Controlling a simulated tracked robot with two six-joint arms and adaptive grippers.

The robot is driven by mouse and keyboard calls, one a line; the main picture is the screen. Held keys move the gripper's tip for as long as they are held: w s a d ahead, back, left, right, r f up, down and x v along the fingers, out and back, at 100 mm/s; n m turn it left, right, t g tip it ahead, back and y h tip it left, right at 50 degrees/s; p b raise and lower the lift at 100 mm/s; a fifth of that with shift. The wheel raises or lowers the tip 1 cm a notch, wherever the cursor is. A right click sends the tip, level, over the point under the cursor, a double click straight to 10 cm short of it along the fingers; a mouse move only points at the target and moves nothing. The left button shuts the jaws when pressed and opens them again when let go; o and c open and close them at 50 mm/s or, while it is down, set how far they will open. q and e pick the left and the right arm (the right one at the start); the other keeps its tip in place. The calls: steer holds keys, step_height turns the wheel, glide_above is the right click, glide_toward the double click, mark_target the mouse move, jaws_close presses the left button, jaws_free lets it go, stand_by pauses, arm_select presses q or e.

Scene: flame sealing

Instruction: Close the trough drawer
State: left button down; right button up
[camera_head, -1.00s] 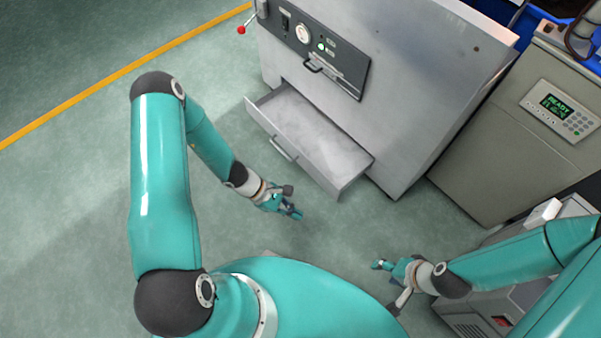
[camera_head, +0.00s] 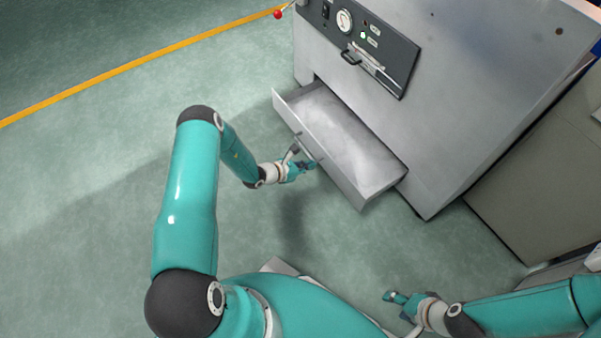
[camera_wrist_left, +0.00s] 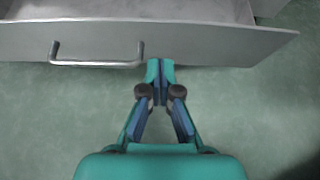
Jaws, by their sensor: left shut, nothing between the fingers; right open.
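The trough drawer (camera_head: 345,137) is a grey metal tray pulled out from the low front of the grey cabinet (camera_head: 450,100). Its inside looks empty. My left gripper (camera_head: 309,165) is shut and empty at the drawer's front, close to the handle. In the left wrist view the shut fingertips (camera_wrist_left: 159,68) are by the lower edge of the drawer front (camera_wrist_left: 210,45), just right of the bar handle (camera_wrist_left: 97,64). I cannot tell if they touch the drawer. My right gripper (camera_head: 388,296) is open and empty over the floor at the lower right, apart from the drawer.
A control panel (camera_head: 370,40) with a gauge, a green light and a handle is on the cabinet above the drawer. A grey-beige unit (camera_head: 540,180) stands to the right. The green floor (camera_head: 90,200) at left is clear, crossed by a yellow line (camera_head: 140,65).

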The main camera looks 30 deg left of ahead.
arm_select(q)
steer(key=w, duration=0.1)
steer(key=w+d+b, duration=0.1)
steer(key=w, duration=0.1)
steer(key=w+d+f, duration=0.1)
steer(key=w, duration=0.1)
steer(key=shift+w+d+b, duration=0.1)
steer(key=shift+w+b, duration=0.05)
steer(key=shift+b, duration=0.25)
arm_select(e)
step_height(320, 180, down, 2)
steer(key=shift+f, duration=0.25)
